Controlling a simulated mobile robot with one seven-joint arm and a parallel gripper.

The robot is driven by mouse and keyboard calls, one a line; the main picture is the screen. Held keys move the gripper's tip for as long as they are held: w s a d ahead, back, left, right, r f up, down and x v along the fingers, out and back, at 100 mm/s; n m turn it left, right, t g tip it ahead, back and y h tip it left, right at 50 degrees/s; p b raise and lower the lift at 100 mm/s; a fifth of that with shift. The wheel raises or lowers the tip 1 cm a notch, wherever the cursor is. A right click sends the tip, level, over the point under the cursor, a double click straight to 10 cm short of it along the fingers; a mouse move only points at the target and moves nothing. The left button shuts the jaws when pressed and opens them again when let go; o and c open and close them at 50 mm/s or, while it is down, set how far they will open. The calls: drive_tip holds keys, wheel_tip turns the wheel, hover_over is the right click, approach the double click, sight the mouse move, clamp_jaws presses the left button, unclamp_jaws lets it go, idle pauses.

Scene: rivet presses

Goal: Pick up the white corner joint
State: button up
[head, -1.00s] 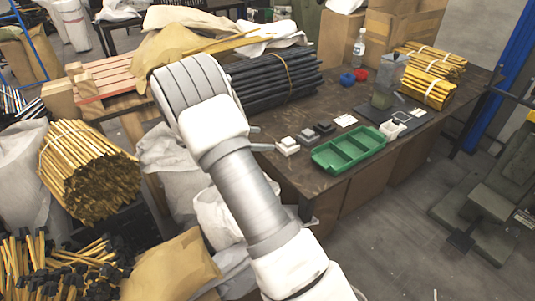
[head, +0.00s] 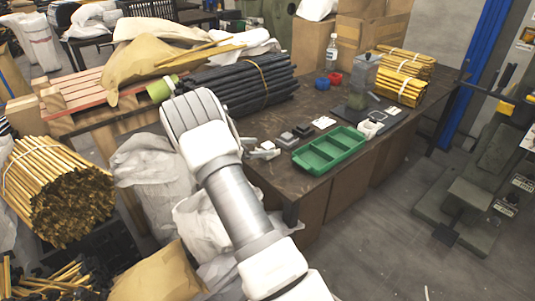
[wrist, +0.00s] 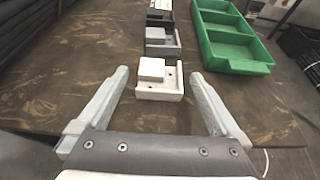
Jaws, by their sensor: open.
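The white corner joint (wrist: 160,90) lies on the brown table top, a pale block with a raised square part and small dark holes. My gripper (wrist: 160,76) is open and empty, with one finger to each side of the joint and bare table between finger and joint on both sides. In the head view my gripper (head: 262,152) is at the table's near left edge, beside the white corner joint (head: 267,145) and partly overlapping it. Whether the fingers are down at the joint's height is hard to tell.
A grey joint (wrist: 162,42) and a darker one (wrist: 160,18) stand in a row behind the white joint. A green compartment tray (wrist: 240,66) is to the right. Dark rods (head: 240,85) lie behind. Bare table lies left of the joints.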

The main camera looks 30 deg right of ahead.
sight(270, 147)
drive_tip(key=b+x, duration=0.2)
drive_tip(key=x, duration=0.3)
drive_tip(key=shift+f, duration=0.25)
drive_tip(key=shift+r, duration=0.1)
drive_tip(key=c, duration=1.2)
